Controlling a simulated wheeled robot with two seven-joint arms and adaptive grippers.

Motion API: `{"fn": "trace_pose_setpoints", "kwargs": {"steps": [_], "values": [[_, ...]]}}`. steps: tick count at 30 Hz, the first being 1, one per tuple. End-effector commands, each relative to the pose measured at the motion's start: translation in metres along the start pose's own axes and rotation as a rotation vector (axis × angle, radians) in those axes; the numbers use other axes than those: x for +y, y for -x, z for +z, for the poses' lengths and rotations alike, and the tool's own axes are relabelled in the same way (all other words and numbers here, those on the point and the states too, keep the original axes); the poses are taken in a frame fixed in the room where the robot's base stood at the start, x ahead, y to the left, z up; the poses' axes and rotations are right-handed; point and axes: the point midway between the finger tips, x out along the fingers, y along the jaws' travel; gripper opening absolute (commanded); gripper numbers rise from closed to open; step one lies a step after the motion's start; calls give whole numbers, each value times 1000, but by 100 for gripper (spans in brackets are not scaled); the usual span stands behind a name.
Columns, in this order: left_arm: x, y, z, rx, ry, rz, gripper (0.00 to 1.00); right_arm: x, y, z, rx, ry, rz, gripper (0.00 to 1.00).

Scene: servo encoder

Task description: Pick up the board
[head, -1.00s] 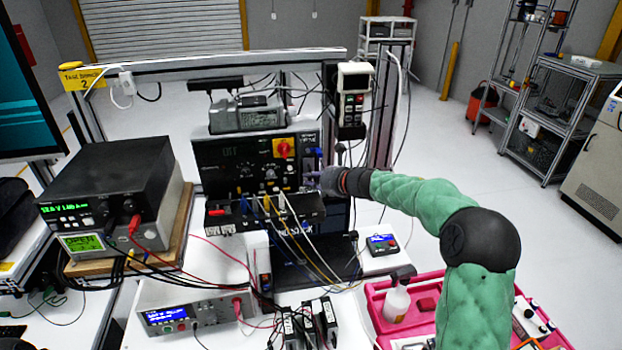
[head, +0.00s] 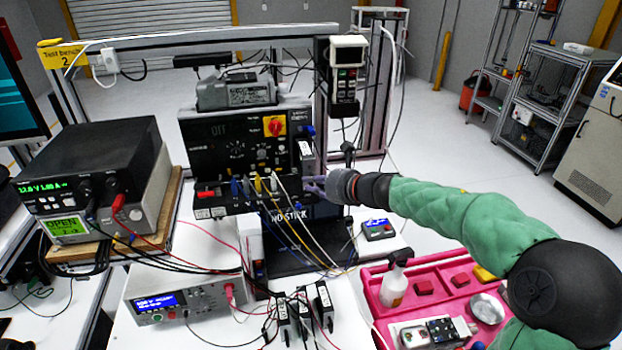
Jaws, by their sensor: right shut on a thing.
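My right gripper (head: 316,188) reaches in from the right to the right end of the black test panel (head: 222,150). Its purple-grey fingers are shut on a small dark piece with a white label (head: 305,148), which stands upright just above them in front of the panel. I take this piece to be the board; it is small, and the fingers hide its lower part. I cannot tell whether it touches the panel. My left gripper is not in view.
Cables hang from the panel's lower ledge over a black stand. Several black modules (head: 325,300) stand at the front. A power supply (head: 95,180) is at left, a blue-screened meter (head: 160,302) before it. A pink tray (head: 460,262) with a bottle (head: 394,287) is at right.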

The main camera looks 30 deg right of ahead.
Motion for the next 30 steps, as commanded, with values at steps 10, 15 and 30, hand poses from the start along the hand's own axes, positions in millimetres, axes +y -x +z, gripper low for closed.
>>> {"fn": "trace_pose_setpoints", "kwargs": {"steps": [10, 15, 30], "values": [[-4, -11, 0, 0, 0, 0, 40, 31, 45, -18, -3, 2, -3, 0], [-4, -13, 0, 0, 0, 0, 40, 47, 67, -28, -3, 1, -3, 0], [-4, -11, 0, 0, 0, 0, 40, 90, 126, -52, -3, 2, -3, 0]]}}
